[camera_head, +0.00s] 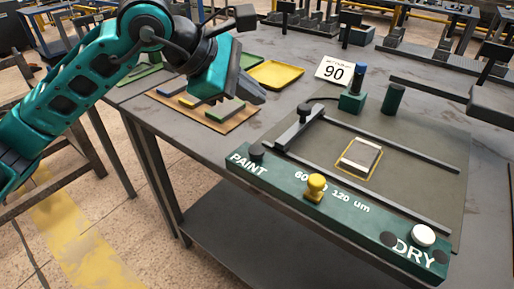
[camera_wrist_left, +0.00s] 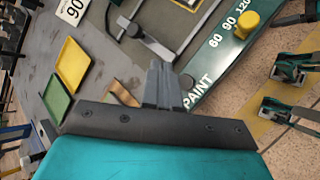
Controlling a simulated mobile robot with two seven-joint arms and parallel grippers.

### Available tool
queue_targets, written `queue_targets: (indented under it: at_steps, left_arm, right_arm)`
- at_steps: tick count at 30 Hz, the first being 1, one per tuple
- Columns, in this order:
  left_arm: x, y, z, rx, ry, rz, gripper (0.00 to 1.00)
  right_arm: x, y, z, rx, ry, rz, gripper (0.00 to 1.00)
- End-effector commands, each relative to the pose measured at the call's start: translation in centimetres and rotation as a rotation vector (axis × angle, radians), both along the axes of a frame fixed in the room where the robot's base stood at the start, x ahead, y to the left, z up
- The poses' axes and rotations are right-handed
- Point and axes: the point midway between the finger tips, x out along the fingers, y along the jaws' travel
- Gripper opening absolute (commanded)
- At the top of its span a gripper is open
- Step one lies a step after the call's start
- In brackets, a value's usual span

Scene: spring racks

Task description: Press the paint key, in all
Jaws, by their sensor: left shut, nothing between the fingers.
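A green panel (camera_head: 283,187) runs along the front of the coating rig, lettered PAINT at its left end and DRY at its right. A dark round key (camera_head: 256,151) sits above the word PAINT. It shows partly beside my fingers in the left wrist view (camera_wrist_left: 186,81). My left gripper (camera_head: 252,92) is shut and empty, above the table behind and left of that key, apart from it in the head view. Its fingers (camera_wrist_left: 161,76) are together in the wrist view. A yellow knob (camera_head: 316,186) stands at the 60–120 um scale, hiding the 90 from the head camera. My right gripper is not identifiable.
A white button (camera_head: 423,235) is by DRY.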

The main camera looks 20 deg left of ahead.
Motion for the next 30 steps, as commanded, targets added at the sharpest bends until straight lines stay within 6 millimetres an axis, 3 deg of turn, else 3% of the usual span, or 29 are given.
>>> queue_targets:
  at_steps: [11,21,30]
  left_arm:
    - [0.0,0.0,-3.5,-0.001,0.003,-0.001,0.0]
    - [0.0,0.0,-8.2,-0.002,0.001,-0.001,0.0]
    - [0.0,0.0,-8.8,-0.002,0.001,-0.001,0.0]
  right_arm:
    - [0.1,0.3,-1.3,0.011,0.002,0.0,0.65]
    - [0.6,0.4,-4.6,0.01,-0.009,0.004,0.65]
    - [0.5,0.2,-5.3,0.001,-0.007,0.01,0.65]
